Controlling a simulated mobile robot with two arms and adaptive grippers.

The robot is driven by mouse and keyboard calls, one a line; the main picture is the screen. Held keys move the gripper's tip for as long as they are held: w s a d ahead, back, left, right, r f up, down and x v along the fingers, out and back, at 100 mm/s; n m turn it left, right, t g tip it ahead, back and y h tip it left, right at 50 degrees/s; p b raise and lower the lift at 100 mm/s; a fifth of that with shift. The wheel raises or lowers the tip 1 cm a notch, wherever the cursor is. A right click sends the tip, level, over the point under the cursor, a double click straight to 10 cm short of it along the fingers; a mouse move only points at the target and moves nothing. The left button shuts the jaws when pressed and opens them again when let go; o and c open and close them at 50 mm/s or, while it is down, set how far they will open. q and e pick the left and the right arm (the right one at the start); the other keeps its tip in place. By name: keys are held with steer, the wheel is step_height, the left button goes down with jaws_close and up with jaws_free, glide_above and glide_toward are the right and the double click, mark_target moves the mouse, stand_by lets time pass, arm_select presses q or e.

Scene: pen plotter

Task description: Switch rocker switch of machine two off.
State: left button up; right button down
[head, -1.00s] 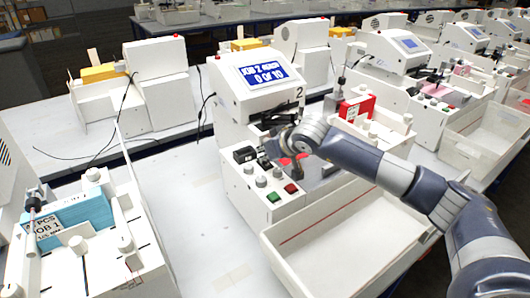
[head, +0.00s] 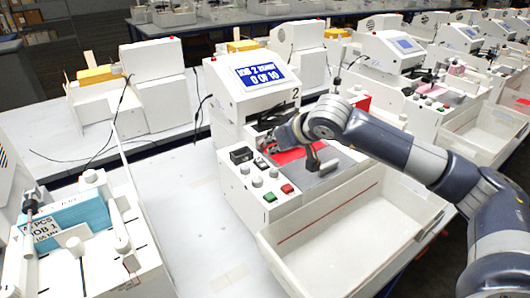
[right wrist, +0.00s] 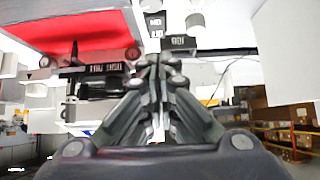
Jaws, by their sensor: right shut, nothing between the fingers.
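Machine two (head: 228,92) is white, with a "2" on its front and a lit display (head: 261,76) reading about "JOB 2 READY, 0 OF 10". My right gripper (head: 266,144) is shut and empty, just right of and slightly behind that block, above the panel. In the right wrist view its closed fingertips (right wrist: 161,62) point at the machine, close to a dark labelled part (right wrist: 180,43). Contact cannot be told. My left gripper is not in view.
A white open bin (head: 300,255) is in front; a neighbouring machine (head: 85,255) is at left.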

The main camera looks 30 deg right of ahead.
steer(key=b+v, duration=0.1)
steer(key=v, duration=0.4)
steer(key=shift+s+f, duration=0.1)
steer(key=shift+s, duration=0.1)
steer(key=shift+w+d, duration=0.1)
